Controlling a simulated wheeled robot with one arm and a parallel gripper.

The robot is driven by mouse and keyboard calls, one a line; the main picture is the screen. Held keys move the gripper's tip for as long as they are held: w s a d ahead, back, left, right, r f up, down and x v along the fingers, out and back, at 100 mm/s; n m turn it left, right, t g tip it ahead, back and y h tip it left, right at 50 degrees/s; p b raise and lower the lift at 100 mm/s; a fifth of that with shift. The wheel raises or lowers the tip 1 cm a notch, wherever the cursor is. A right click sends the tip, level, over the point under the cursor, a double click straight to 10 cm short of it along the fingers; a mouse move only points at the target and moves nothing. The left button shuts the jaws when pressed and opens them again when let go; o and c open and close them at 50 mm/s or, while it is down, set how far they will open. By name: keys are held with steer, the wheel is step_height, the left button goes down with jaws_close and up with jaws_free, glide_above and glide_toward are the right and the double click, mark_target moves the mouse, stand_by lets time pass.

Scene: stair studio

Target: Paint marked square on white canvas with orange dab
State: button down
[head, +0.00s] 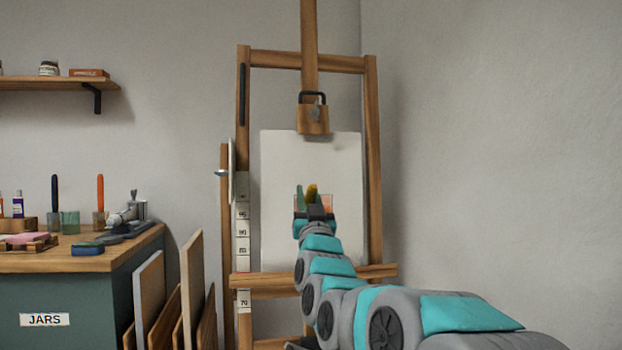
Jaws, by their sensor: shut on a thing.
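The white canvas (290,160) stands upright on a wooden easel (371,160). My gripper (313,203) is in front of its middle, seen from behind. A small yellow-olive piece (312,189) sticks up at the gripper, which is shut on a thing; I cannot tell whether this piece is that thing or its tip. A narrow green piece (300,194) shows just left of it. A pale orange-pink patch (327,202) shows on the canvas beside the gripper. The gripper hides part of it, and whether the tool touches the canvas cannot be seen.
A workbench (30,263) at left holds jars, tools and a blue block (88,249). Boards (191,280) lean between bench and easel. A numbered strip (243,232) runs beside the canvas. A clamp (313,117) holds its top. Bare wall lies right.

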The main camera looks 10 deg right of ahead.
steer(key=shift+w+f+p, duration=0.15)
steer(key=shift+w+p, duration=0.3)
steer(key=shift+w, duration=1.05)
steer(key=shift+w+f+p, duration=0.15)
steer(key=shift+w+p, duration=0.25)
steer(key=shift+w, duration=1.95)
stand_by(1.3)
